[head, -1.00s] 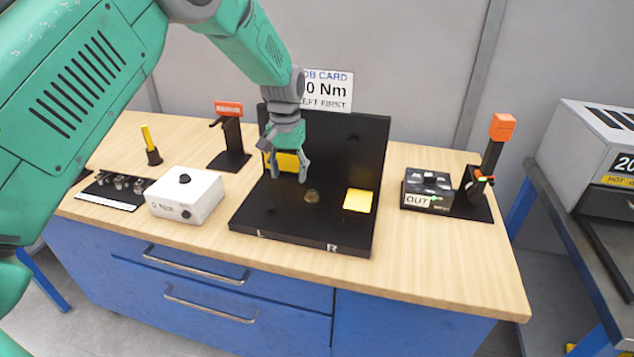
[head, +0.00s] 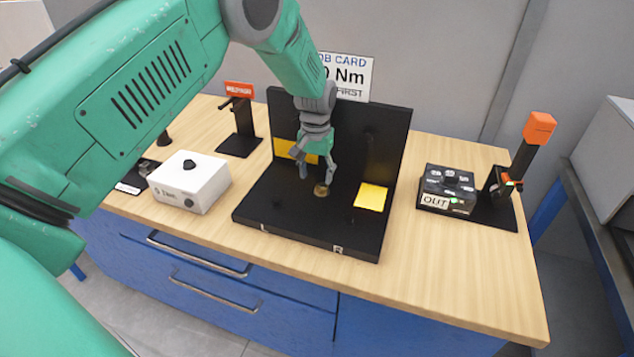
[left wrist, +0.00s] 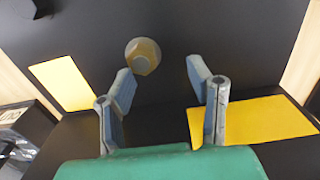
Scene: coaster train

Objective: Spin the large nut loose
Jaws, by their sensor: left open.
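The large nut (head: 321,190) is a small brass-coloured piece on the black fixture base (head: 290,222), between the two yellow patches. It also shows in the left wrist view (left wrist: 143,56), ahead of the fingertips and nearer the left-hand finger. My left gripper (head: 317,172) is open and points down just above and behind the nut. In the left wrist view its fingers (left wrist: 159,72) are spread with nothing between them. I cannot tell whether a finger touches the nut. My right gripper is not in view.
The fixture's upright black panel (head: 380,140) stands close behind my gripper. A white box (head: 190,182) is to the left, with a black stand (head: 239,130) behind it. A black box marked OUT (head: 447,188) and an orange-topped stand (head: 512,180) are to the right. The front wooden strip is clear.

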